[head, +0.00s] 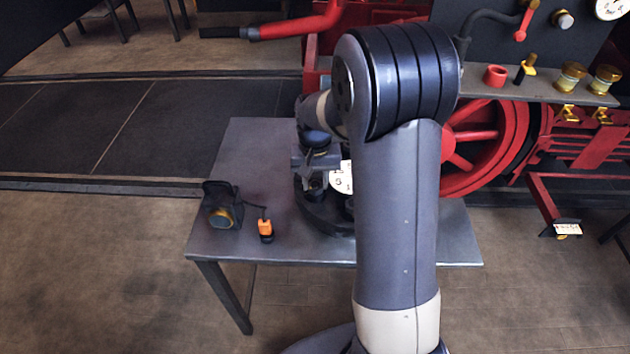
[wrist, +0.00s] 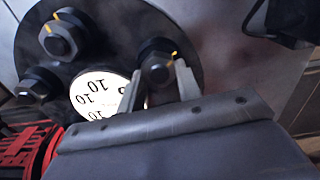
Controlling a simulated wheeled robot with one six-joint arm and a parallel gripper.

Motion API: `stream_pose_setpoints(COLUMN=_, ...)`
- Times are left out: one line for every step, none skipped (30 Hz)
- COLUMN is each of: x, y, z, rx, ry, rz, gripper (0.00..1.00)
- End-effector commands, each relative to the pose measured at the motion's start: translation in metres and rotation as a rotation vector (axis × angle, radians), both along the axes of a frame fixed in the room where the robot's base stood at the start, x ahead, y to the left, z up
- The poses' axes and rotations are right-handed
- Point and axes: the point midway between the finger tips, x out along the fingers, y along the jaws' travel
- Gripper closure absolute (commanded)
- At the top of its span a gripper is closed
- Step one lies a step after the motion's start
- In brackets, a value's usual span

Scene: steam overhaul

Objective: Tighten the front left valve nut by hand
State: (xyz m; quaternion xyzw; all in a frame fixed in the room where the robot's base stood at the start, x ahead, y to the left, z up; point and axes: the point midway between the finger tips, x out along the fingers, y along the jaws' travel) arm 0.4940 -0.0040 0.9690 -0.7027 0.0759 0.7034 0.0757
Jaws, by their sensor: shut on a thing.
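A round dark valve cover (head: 325,217) lies on the grey metal table. In the wrist view the cover (wrist: 112,40) carries several dark hex nuts on its rim, with yellow marks on some. My gripper (wrist: 158,84) is shut on one nut (wrist: 157,67), a finger on each side of it; it has a yellow mark on top. In the head view my gripper (head: 316,168) points down over the left part of the cover, and my arm hides the cover's right side. Another marked nut (wrist: 60,40) and an unmarked-looking nut (wrist: 36,86) stand apart from my fingers.
A white disc with printed numbers (wrist: 92,93) sits beside the held nut. A black device with a round yellowish face (head: 222,212) and an orange-and-black piece (head: 265,230) lie on the table's (head: 245,150) left part. A red wheel (head: 490,150) and shelf (head: 540,88) stand behind, right.

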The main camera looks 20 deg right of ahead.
Motion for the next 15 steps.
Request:
stream_pose_setpoints(x=0.0009, y=-0.0002, z=0.0008, rx=0.0, ry=-0.003, rz=-0.023, gripper=0.9)
stream_pose_setpoints(x=0.0009, y=-0.0002, z=0.0008, rx=0.0, ry=-0.003, rz=-0.036, gripper=0.9)
stream_pose_setpoints(x=0.001, y=-0.0003, z=0.0009, rx=0.0, ry=-0.003, rz=-0.052, gripper=0.9)
stream_pose_setpoints(x=0.001, y=-0.0003, z=0.001, rx=0.0, ry=-0.003, rz=-0.062, gripper=0.9)
stream_pose_setpoints(x=0.001, y=-0.0003, z=0.001, rx=0.0, ry=-0.003, rz=-0.071, gripper=0.9)
stream_pose_setpoints(x=0.0009, y=-0.0004, z=0.0011, rx=0.0, ry=-0.003, rz=-0.082, gripper=0.9)
stream_pose_setpoints(x=0.0009, y=-0.0004, z=0.0011, rx=0.0, ry=-0.003, rz=-0.09, gripper=0.9)
stream_pose_setpoints(x=0.0009, y=-0.0004, z=0.0012, rx=0.0, ry=-0.003, rz=-0.095, gripper=0.9)
stream_pose_setpoints(x=0.0009, y=-0.0004, z=0.0013, rx=0.0, ry=-0.003, rz=-0.102, gripper=0.9)
stream_pose_setpoints(x=0.0009, y=-0.0004, z=0.0013, rx=0.0, ry=-0.003, rz=-0.106, gripper=0.9)
stream_pose_setpoints(x=0.0009, y=-0.0004, z=0.0014, rx=0.0, ry=-0.003, rz=-0.109, gripper=0.9)
stream_pose_setpoints(x=0.0009, y=-0.0004, z=0.0014, rx=0.001, ry=-0.004, rz=-0.113, gripper=0.9)
stream_pose_setpoints(x=0.0009, y=-0.0004, z=0.0014, rx=0.001, ry=-0.003, rz=-0.115, gripper=0.9)
stream_pose_setpoints(x=0.001, y=-0.0005, z=0.0015, rx=0.001, ry=-0.004, rz=-0.117, gripper=0.9)
stream_pose_setpoints(x=0.0009, y=-0.0005, z=0.0015, rx=0.001, ry=-0.004, rz=-0.118, gripper=0.9)
